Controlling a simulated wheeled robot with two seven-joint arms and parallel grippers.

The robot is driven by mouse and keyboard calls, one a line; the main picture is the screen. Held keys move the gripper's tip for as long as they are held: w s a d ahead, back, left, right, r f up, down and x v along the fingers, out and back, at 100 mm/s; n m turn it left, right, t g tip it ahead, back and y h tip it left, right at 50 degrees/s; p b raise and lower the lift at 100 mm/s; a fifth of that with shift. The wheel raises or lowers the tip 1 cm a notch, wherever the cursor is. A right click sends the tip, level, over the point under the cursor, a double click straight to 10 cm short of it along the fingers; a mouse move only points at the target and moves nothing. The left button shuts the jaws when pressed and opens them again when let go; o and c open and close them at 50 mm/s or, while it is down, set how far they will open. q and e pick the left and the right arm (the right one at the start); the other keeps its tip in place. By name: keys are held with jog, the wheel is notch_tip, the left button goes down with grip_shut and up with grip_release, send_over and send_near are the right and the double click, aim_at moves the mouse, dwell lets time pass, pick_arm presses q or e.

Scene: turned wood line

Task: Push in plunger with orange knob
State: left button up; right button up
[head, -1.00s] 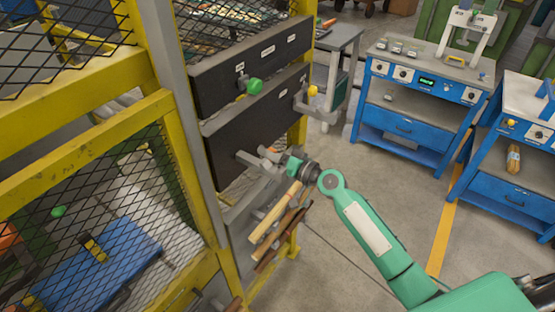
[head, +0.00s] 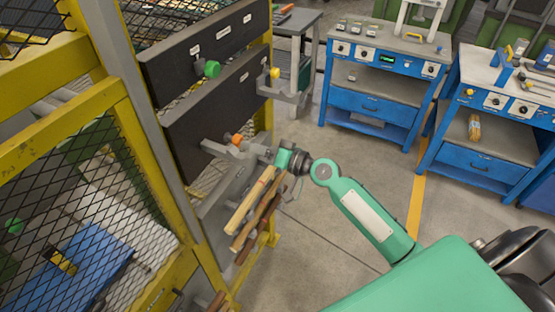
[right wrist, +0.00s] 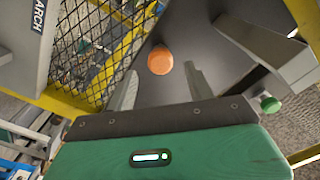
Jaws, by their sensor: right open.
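The orange knob (head: 236,138) shows small at the lower dark panel (head: 215,115), partly hidden by my right gripper (head: 240,150). In the right wrist view the round orange knob (right wrist: 160,61) is seen nearly face-on, just beyond and between the two fingertips of my right gripper (right wrist: 160,78). The fingers are apart with nothing between them. The plunger's shaft is hidden behind the knob. I cannot tell whether a finger touches the knob. My left gripper is not in view.
A green knob (head: 212,69) and a yellow knob (head: 275,73) stick out nearby. A grey bracket (right wrist: 265,50) is close to the right finger in the wrist view. Wooden pieces (head: 250,200) stand below my gripper. Yellow mesh fencing (head: 75,190) is at left; open floor lies right.

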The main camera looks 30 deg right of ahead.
jog(key=b+v, duration=0.2)
jog(key=v, duration=0.5)
jog(key=shift+s+d+b, duration=0.15)
jog(key=shift+s+b, duration=0.1)
jog(key=shift+b, duration=0.15)
jog(key=w+d+f+m+h, duration=0.1)
jog(key=d+f+h, duration=0.15)
jog(key=f, duration=0.65)
jog(key=w+d+f+m+h, duration=0.1)
jog(key=d+f+h, duration=0.15)
jog(key=f, duration=0.75)
jog(key=s+d+f+g+h, duration=0.2)
jog(key=s+f, duration=0.2)
jog(key=f, duration=0.8)
jog(key=s+d+f+g+h, duration=0.2)
jog(key=s+f+g, duration=0.15)
jog(key=f, duration=0.85)
jog(key=s+a+f+n+g+h, duration=0.1)
jog(key=s+a+f+n+g, duration=0.15)
jog(key=s+f, duration=1.1)
jog(key=s+a+f+n+g+h, duration=0.1)
jog(key=s+a+f+g, duration=0.15)
jog(key=s+f, duration=1.05)
jog(key=s+a+n+g, duration=0.2)
jog(key=s+a, duration=0.1)
jog(key=s, duration=1.2)
jog(key=shift+a+f+g, duration=0.2)
jog(key=shift+f+g, duration=0.15)
jog(key=shift+f, duration=0.1)
